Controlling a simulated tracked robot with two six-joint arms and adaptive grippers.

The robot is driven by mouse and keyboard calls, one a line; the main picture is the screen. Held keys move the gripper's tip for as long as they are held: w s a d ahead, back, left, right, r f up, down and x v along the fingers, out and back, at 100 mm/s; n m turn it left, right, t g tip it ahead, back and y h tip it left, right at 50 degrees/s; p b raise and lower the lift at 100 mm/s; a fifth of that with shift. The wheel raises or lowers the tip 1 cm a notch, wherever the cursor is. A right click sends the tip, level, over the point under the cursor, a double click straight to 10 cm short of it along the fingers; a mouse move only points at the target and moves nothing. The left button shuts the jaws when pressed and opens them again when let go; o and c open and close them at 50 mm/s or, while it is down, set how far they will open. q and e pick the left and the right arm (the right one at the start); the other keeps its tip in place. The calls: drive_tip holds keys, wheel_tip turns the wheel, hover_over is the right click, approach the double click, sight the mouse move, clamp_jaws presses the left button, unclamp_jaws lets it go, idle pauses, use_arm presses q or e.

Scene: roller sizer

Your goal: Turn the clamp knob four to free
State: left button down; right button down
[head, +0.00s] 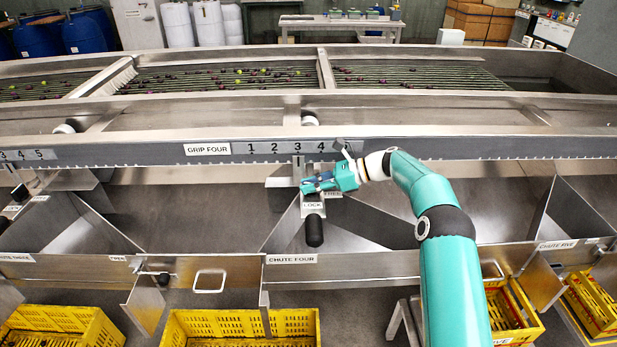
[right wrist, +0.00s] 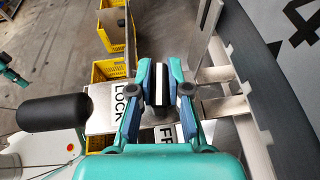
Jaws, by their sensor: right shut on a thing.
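My right gripper (head: 312,185) reaches in from the right to the clamp under the GRIP FOUR rail (head: 230,149). In the right wrist view, its fingers (right wrist: 160,88) are shut on the clamp knob four (right wrist: 158,72), a dark knob with a white stripe. The stripe runs up and down in that picture. A LOCK label (head: 313,205) and a partly hidden FREE label (head: 333,195) sit beside the knob on the clamp plate. A black handle (head: 314,233) sticks out below the plate. In the head view the fingers hide the knob.
The number scale (head: 285,147) runs along the rail above the clamp. CHUTE FOUR (head: 292,259) lies below, with metal divider walls on both sides. Yellow crates (head: 240,325) stand under the chutes. Rollers with small dark fruit (head: 230,80) lie behind the rail.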

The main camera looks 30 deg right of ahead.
drive_tip(key=shift+d, duration=0.15)
drive_tip(key=c, duration=1.1)
unclamp_jaws()
drive_tip(key=shift+w, duration=0.1)
drive_tip(key=v, duration=1.2)
drive_tip(key=shift+f, duration=0.2)
drive_tip(key=shift+o, duration=0.2)
